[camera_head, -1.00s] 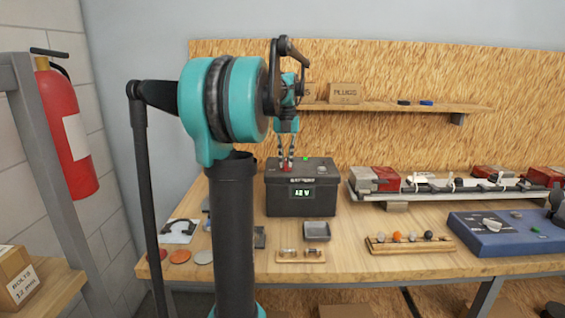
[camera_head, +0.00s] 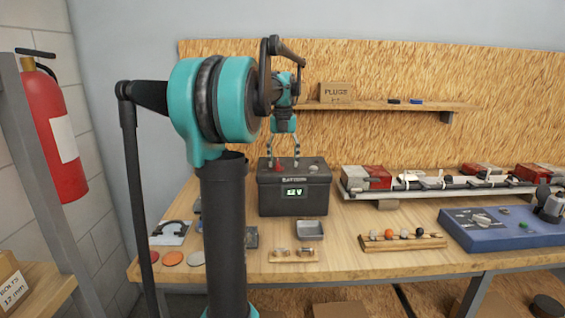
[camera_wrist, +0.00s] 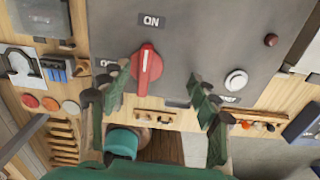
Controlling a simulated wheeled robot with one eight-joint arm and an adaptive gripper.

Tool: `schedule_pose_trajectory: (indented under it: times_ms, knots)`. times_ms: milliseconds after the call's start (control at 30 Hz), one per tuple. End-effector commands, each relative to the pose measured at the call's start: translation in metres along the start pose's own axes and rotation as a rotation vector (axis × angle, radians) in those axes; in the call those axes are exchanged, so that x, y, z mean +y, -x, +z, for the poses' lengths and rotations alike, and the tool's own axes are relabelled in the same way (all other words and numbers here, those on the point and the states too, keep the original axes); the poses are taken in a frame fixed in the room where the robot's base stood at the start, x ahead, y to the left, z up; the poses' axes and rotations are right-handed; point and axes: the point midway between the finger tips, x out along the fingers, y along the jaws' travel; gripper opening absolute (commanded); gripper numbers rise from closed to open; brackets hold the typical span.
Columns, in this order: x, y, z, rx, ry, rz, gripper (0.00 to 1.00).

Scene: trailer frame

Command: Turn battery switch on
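The battery box (camera_head: 294,198) is a dark box on the workbench with a lit "12 V" display (camera_head: 294,192). Its red battery switch (camera_wrist: 147,68) is a knob on the top, and the red also shows in the head view (camera_head: 277,165). The knob's white line points up toward the "ON" label (camera_wrist: 152,20). The "OFF" label (camera_wrist: 104,63) is partly hidden by a finger. My gripper (camera_head: 283,151) is open above the box top, its fingers spread apart. In the wrist view my gripper (camera_wrist: 160,92) has nothing between its fingertips touching the knob.
A white round button (camera_wrist: 236,80) and a small dark red dot (camera_wrist: 271,40) are on the box top. A grey tray (camera_head: 310,230), a wooden rack (camera_head: 402,242) and a blue panel (camera_head: 490,235) are on the bench. A shelf (camera_head: 380,106) is behind.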

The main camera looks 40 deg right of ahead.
Motion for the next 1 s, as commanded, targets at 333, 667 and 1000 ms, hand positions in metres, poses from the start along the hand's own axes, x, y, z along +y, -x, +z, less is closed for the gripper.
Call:
schedule_pose_trajectory:
  times_ms: [333,667,1000]
  knots:
    - [0.001,0.005,0.0,-0.001,0.002,0.002,0.62]
    - [0.002,0.029,0.001,-0.001,0.002,0.003,0.62]
    - [0.002,0.053,0.001,-0.001,0.002,0.003,0.62]
